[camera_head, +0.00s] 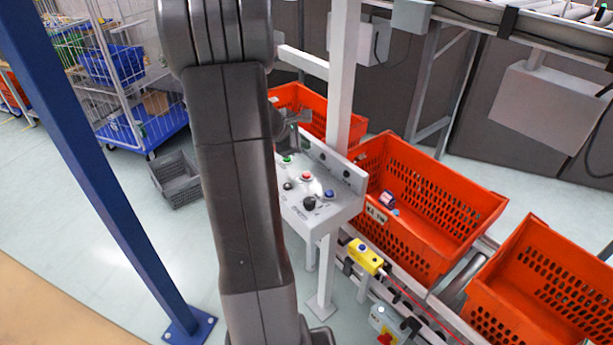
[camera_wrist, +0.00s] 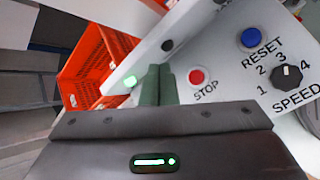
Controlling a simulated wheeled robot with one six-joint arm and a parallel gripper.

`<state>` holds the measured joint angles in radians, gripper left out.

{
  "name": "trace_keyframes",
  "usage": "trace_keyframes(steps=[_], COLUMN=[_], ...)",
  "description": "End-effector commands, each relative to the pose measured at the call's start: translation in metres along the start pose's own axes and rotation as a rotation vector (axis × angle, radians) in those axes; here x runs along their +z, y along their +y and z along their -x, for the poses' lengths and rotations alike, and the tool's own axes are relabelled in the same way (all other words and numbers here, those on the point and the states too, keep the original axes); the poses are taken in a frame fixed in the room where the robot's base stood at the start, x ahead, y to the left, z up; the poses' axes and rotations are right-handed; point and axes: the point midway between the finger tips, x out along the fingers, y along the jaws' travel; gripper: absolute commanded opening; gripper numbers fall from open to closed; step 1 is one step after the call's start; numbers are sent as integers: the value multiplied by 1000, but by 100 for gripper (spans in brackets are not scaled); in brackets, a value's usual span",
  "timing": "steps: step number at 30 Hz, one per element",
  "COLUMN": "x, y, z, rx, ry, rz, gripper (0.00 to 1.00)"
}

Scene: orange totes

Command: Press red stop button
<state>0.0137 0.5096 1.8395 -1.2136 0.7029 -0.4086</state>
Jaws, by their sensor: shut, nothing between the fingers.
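The red stop button (camera_wrist: 197,77) is on a light grey control panel (camera_wrist: 226,92), above the printed word STOP in the wrist view. In the head view the red button (camera_head: 306,176) sits near the middle of the sloped panel (camera_head: 343,206). My gripper (camera_wrist: 160,72) is shut and empty. Its fingertips are just left of the red button in the wrist view, between it and a lit green button (camera_wrist: 130,81). I cannot tell how far above the panel they are. In the head view my arm hides part of the panel's left side.
A blue reset button (camera_wrist: 250,38) and a black speed knob (camera_wrist: 287,76) are right of the red button. A yellow box with a button (camera_head: 366,257) is below the panel. Orange totes (camera_head: 372,222) stand behind and to the right. A white post (camera_head: 341,80) rises behind the panel.

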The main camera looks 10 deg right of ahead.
Motion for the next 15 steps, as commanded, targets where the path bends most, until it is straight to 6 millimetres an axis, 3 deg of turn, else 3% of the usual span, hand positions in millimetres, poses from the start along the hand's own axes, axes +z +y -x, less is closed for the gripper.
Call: trace_keyframes(steps=[15], x=[-36], y=[-36], z=[-49], rx=[1], ry=[0], rz=[1], gripper=[0])
